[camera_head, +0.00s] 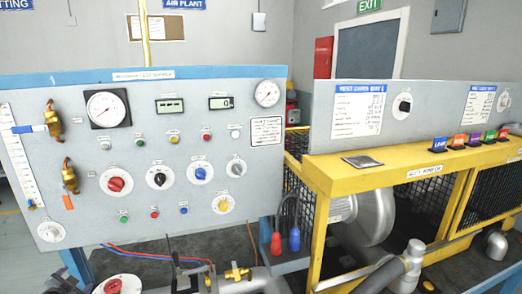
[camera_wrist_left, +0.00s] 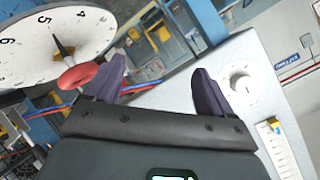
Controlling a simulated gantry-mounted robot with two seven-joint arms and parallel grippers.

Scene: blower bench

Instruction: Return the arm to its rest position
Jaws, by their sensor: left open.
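My left gripper (camera_head: 68,279) shows only in part at the bottom left of the head view, low in front of the left panel. In the left wrist view its two dark purple fingers (camera_wrist_left: 160,72) stand wide apart with nothing between them. A white numbered dial (camera_wrist_left: 55,42) with a red knob (camera_wrist_left: 78,76) is close by the left finger in that view. A white knob (camera_wrist_left: 241,83) on the grey panel is close by the other finger. Contact with either cannot be told. My right gripper is not in view.
The left control panel (camera_head: 140,225) carries gauges, knobs and buttons. A red-knobbed dial (camera_head: 118,285) and a brass valve (camera_head: 237,273) sit low before it. A yellow frame (camera_head: 345,182) around a grey blower (camera_head: 375,217) stands at right. Grey pipes (camera_head: 405,270) cross the lower right.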

